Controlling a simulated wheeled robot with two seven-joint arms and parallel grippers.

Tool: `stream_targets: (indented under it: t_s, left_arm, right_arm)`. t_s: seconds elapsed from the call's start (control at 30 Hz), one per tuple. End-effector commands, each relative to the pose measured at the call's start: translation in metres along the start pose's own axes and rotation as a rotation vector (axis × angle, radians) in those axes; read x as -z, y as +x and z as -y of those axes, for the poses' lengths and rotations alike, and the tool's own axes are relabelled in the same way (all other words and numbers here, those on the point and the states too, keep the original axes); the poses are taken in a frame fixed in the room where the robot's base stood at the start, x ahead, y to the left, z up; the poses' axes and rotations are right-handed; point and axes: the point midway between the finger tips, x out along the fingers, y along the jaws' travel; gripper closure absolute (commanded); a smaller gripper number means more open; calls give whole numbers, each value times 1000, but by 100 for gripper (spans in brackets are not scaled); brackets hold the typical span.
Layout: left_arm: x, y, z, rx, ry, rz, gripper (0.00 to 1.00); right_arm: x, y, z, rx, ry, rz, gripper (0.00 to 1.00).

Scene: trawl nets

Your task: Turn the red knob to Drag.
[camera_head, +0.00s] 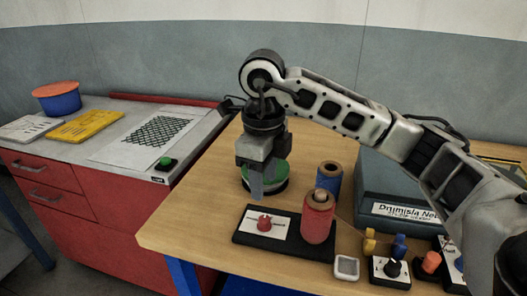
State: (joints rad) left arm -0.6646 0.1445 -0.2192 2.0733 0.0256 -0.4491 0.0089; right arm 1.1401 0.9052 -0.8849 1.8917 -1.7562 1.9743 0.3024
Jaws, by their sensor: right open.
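The red knob (264,223) sits on a white label plate on a black base panel (245,238) near the front edge of the wooden table. The lettering on the plate is too small to read, so I cannot tell which setting the knob points to. My right gripper (263,190) points down above and behind the knob, apart from it. It is open, with nothing seen between its fingers. A green-topped round object (281,176) is partly hidden behind the gripper. My left gripper is not in view.
A red spool (318,220) stands at the panel's right end, close to the knob. A blue spool (329,178) is behind it. The table's left front is clear.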

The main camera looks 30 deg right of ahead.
Motion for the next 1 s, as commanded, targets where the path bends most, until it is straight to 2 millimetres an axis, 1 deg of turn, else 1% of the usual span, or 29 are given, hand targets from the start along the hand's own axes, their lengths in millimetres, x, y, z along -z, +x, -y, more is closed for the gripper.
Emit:
stream_targets:
  t_s: [0.03, 0.1, 0.2, 0.33, 0.47, 0.63, 1.0]
  left_arm:
    - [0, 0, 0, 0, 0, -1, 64]
    - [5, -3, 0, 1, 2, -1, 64]
    - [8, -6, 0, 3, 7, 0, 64]
    - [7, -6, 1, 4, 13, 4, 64]
    - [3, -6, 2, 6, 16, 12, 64]
    - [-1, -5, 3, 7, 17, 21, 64]
    - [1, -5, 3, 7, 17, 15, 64]
  right_arm:
    - [-1, -13, 0, 1, -1, 5, 55]
    - [-1, -30, 0, 3, 0, 5, 55]
    - [0, -47, 0, 3, 0, 3, 55]
    - [0, -58, 0, 2, 0, 1, 55]
    - [0, -63, 0, -1, 0, 0, 55]
    - [0, -63, 0, -1, 0, 0, 55]
    - [0, -62, 0, -1, 0, 0, 55]
